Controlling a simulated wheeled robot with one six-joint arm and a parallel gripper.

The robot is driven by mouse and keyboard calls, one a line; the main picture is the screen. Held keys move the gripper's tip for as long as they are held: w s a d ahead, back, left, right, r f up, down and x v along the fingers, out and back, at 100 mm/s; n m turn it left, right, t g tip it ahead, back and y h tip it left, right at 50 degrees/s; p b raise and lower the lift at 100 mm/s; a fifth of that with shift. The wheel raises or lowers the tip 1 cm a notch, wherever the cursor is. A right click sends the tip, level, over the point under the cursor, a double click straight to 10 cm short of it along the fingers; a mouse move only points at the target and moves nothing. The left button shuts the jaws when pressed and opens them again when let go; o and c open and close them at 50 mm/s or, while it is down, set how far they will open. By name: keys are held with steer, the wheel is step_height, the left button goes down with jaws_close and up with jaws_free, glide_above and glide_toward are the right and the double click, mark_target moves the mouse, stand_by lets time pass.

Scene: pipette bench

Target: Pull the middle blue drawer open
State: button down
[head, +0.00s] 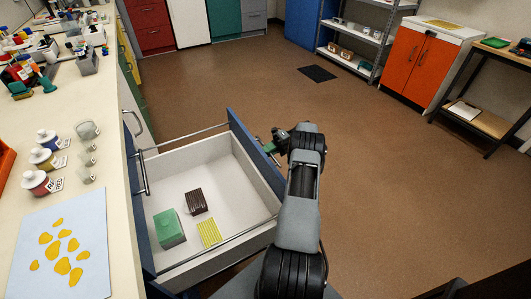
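A blue-fronted drawer (255,158) stands pulled well out from the bench on the left, showing its white interior. It holds a green block (169,229), a dark brown ribbed block (196,201) and a yellow striped piece (209,233). My gripper (267,148) is at the outer side of the drawer's blue front, near its far end. Its fingers are small and partly hidden by the front and my wrist, so I cannot tell whether they are shut. The drawer's own handle is hidden.
The bench top (95,190) on the left carries several small jars, a blue sheet (62,245) with yellow pieces, and bottles farther back. Metal handles (143,178) show on the bench's front. The brown floor (400,170) to the right is clear. An orange cabinet (418,65) stands far back.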

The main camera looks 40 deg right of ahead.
steer(key=shift+s+d+f, duration=0.15)
steer(key=shift+s+f, duration=0.1)
steer(key=shift+f, duration=0.05)
steer(key=c, duration=1.4)
jaws_free()
steer(key=shift+o, duration=1.1)
steer(key=shift+r, duration=0.15)
steer(key=shift+w, duration=0.1)
